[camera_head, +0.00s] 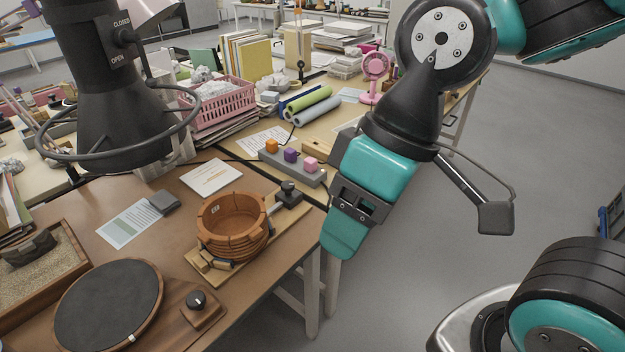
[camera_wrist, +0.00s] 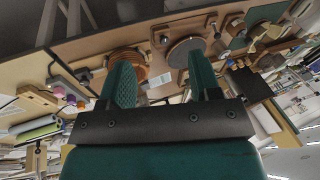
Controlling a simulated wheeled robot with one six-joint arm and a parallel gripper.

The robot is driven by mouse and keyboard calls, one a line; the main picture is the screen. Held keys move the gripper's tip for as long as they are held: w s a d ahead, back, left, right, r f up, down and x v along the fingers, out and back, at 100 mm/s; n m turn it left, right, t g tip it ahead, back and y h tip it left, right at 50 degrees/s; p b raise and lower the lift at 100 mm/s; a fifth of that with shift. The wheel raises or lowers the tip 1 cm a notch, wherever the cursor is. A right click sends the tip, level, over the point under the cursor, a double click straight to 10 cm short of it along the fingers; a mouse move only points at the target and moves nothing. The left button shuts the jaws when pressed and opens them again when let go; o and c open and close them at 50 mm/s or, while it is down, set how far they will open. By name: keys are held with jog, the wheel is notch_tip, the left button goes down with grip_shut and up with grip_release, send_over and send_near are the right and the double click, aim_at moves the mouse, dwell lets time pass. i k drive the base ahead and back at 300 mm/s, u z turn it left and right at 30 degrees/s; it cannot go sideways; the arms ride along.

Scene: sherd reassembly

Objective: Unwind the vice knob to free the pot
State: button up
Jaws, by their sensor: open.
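The orange-brown pot (camera_head: 231,226) stands upright in a wooden vice (camera_head: 264,240) on the brown table, with dark bands of cracks around its wall. The dark vice knob (camera_head: 288,194) is at the vice's far right end, apart from my gripper. My gripper (camera_head: 343,246) hangs to the right of the pot and knob, beyond the table's right edge, its fingers pointing down. In the wrist view my gripper (camera_wrist: 162,76) shows two green fingers spread wide with nothing between them. The pot (camera_wrist: 126,62) is partly hidden behind the left finger there.
A dark round turntable (camera_head: 108,307) with a small black knob (camera_head: 197,300) is at the front left. A sand tray (camera_head: 45,270) lies further left. A grey block with coloured cubes (camera_head: 291,160) is behind the vice. A black funnel-like fixture (camera_head: 120,120) with a ring hangs upper left.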

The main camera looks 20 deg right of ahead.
aim_at(287, 186)
jog(key=z, duration=0.05)
jog(key=k, duration=0.55)
jog(key=u, duration=0.5)
jog(key=i, duration=1.15)
jog(key=z, duration=0.7)
